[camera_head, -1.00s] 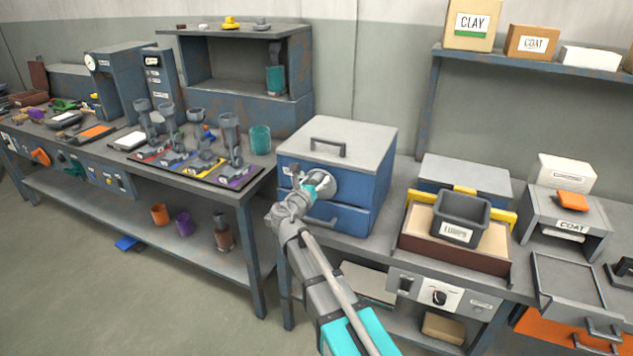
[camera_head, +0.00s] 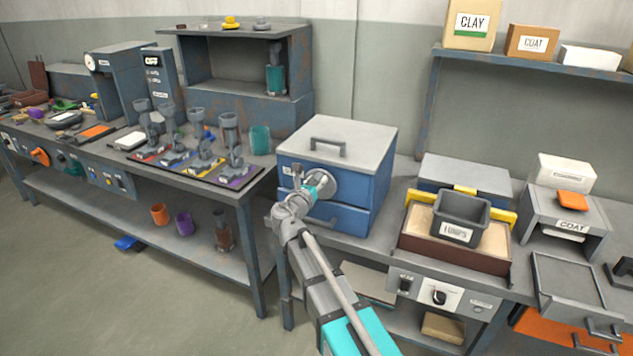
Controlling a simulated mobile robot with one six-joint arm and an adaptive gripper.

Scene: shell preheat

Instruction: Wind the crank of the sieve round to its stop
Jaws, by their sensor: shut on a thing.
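The sieve (camera_head: 352,189) looks to be the blue box with a grey lid, a top handle and a drawer-like lower front. A round grey disc (camera_head: 329,192) sits on its front face. My gripper (camera_head: 324,176) is at this disc, shut on the crank. The crank's handle is mostly hidden behind my gripper and wrist, so its exact angle is hard to tell.
A grey bin labelled LUMPS (camera_head: 461,218) sits on a yellow-handled box right of the sieve. A teal cup (camera_head: 260,139) and a board (camera_head: 236,182) with several grey tools stand on the left bench. Open floor lies at the lower left.

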